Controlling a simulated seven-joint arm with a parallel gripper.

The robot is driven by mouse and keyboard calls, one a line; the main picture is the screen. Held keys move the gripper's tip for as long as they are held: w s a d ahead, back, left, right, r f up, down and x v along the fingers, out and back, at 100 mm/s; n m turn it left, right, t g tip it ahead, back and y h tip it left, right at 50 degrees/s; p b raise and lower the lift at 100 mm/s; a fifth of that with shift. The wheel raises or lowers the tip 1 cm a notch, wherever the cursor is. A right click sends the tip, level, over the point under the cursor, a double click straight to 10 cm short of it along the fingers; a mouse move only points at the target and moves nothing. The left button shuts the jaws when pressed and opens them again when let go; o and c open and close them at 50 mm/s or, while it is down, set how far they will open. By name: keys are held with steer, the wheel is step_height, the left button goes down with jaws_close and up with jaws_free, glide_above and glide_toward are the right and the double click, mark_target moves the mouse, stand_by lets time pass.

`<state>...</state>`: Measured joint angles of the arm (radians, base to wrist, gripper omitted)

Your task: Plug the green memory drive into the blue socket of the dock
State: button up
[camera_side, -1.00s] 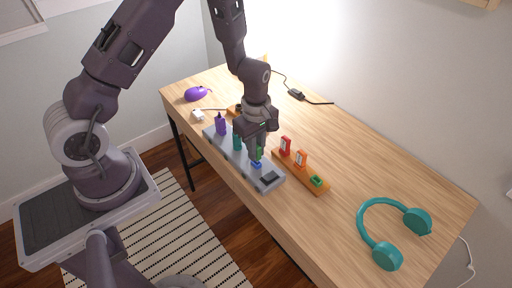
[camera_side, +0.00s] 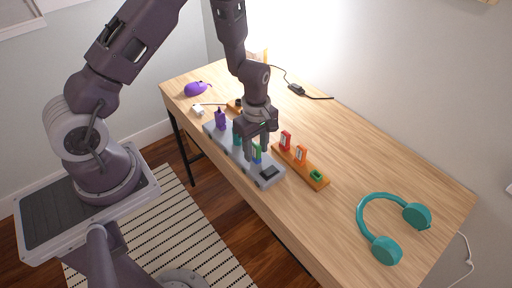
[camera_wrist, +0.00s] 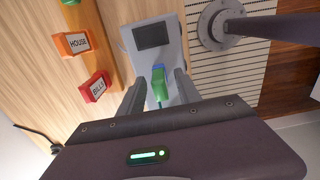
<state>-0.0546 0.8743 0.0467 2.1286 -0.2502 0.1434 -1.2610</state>
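The green memory drive (camera_side: 257,153) stands upright at the blue socket (camera_side: 257,162) of the grey dock (camera_side: 270,180) and looks seated in it. My gripper (camera_side: 258,150) is around the drive. In the wrist view my gripper's fingers (camera_wrist: 160,88) stand apart on both sides of the drive, with gaps between.
A purple drive (camera_side: 220,120) and a teal one (camera_side: 237,135) stand in the dock. The orange rack (camera_side: 314,176) beside it holds a red drive (camera_side: 286,141) and an orange drive (camera_side: 301,154). Teal headphones (camera_side: 387,257) lie at the front right. A purple mouse (camera_side: 195,89) lies far left.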

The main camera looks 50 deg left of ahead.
mark_target(257, 144)
step_height(257, 144, up, 7)
steer(key=shift+r, duration=0.1)
stand_by(0.3)
steer(key=shift+r, duration=0.2)
steer(key=s+d+r+m+t, duration=0.2)
steer(key=s+r+m, duration=0.25)
steer(key=r, duration=0.55)
steer(key=s+d+r+m+t, duration=0.1)
steer(key=s+d+r+m, duration=0.1)
steer(key=s+r+m, duration=0.5)
steer(key=s+r+m+t, duration=0.2)
steer(key=s+r+m, duration=0.4)
steer(key=s, duration=0.3)
steer(key=shift+a+r+m+t, duration=0.3)
steer(key=shift+a+r+m, duration=0.1)
steer(key=shift+r, duration=0.15)
